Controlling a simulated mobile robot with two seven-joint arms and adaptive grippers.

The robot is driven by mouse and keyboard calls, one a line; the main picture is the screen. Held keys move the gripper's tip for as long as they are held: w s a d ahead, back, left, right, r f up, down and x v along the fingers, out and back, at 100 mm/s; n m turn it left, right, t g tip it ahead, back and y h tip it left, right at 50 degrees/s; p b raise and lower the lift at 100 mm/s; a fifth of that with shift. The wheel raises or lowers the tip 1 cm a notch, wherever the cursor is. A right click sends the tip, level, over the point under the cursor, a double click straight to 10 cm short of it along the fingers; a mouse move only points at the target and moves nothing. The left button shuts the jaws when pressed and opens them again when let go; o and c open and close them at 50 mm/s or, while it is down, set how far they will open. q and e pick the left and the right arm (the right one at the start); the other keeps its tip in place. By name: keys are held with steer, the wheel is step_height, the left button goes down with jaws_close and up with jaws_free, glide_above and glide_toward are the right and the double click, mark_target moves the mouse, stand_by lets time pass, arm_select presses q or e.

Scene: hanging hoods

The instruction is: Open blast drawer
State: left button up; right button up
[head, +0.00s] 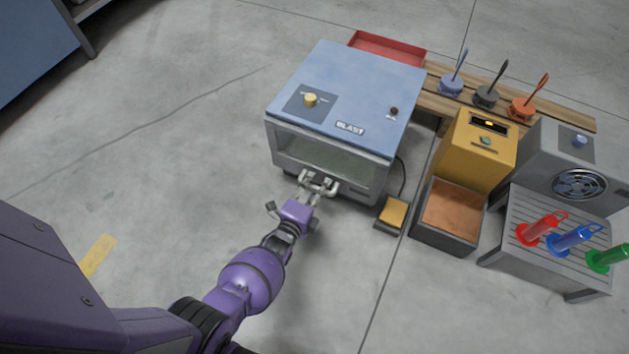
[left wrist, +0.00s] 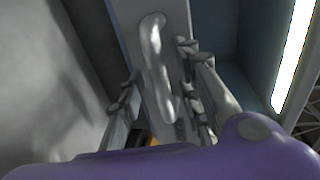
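The blast cabinet (head: 365,85) is a blue-topped box with a "BLAST" label and a yellow knob on top. Its front has a pale, glassy panel (head: 325,160), and I see no clear gap showing the drawer pulled out. A pale curved handle (left wrist: 156,60) crosses the front in the left wrist view. My left gripper (head: 318,184) is at the lower front of the cabinet. In the left wrist view its fingers are apart, one on each side of the handle, with visible gaps. My right gripper is not in view.
A small box with a yellow top (head: 393,212) sits on the floor right of the cabinet. Beyond are a yellow unit (head: 483,155), an open bin (head: 450,212) and a slatted stand (head: 520,255) with coloured tools. The floor left of the cabinet is clear.

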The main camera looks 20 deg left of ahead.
arm_select(q)
steer(key=shift+w, duration=0.2)
steer(key=shift+c, duration=0.4)
jaws_close()
steer(key=shift+s, duration=0.15)
